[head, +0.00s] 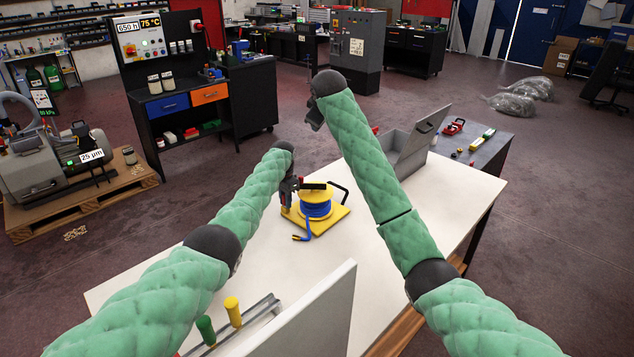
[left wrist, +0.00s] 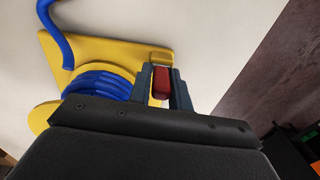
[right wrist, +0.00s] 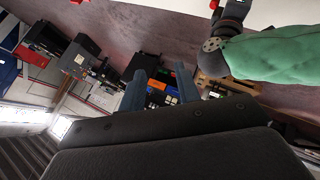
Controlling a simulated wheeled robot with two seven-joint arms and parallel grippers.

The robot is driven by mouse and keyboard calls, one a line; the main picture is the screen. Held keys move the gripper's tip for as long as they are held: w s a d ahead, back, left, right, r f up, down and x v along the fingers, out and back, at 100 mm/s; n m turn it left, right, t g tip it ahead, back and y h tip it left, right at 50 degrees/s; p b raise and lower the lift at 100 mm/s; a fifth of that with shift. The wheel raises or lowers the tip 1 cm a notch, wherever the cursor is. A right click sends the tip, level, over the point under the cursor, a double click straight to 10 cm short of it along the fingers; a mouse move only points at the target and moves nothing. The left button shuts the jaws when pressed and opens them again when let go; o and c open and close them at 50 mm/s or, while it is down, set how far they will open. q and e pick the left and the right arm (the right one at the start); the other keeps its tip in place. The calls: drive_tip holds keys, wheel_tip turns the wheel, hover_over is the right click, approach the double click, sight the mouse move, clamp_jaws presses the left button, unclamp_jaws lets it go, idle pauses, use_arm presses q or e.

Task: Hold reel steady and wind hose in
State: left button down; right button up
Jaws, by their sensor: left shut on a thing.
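The yellow reel (head: 333,217) stands on the white table, with blue hose (head: 316,209) wound on its drum. A loose length of hose hangs off the near side, ending in a brass-coloured tip (head: 301,237). A black bent handle (head: 341,190) shows at the reel's right. My left gripper (head: 287,197) is at the reel's left side. In the left wrist view its fingers are shut on a red grip (left wrist: 160,84) beside the yellow base (left wrist: 110,50). My right gripper (head: 315,118) is raised beyond the reel, clear of it. Its fingers (right wrist: 158,92) are apart and empty.
The white table (head: 385,265) has bare room around the reel. An open grey case (head: 415,145) stands at the back right. A rack with a green handle (head: 206,330) and a yellow handle (head: 233,312), and an upright pale panel (head: 310,320), are at the near edge.

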drive_tip(key=w+d+r+g, duration=0.1)
drive_tip(key=w, duration=0.3)
drive_tip(key=n+g+y, duration=0.4)
drive_tip(key=n+g, duration=0.2)
drive_tip(key=g, duration=0.2)
approach(315, 194)
drive_tip(key=shift+t+h, duration=0.3)
drive_tip(key=a+f, duration=0.1)
drive_tip(key=w+a+f, duration=0.1)
drive_tip(key=f, duration=0.1)
drive_tip(key=a+f, duration=0.1)
drive_tip(key=f, duration=0.1)
drive_tip(key=shift+w+a, duration=0.2)
drive_tip(key=shift+w, duration=0.15)
drive_tip(key=shift+r, duration=0.1)
clamp_jaws()
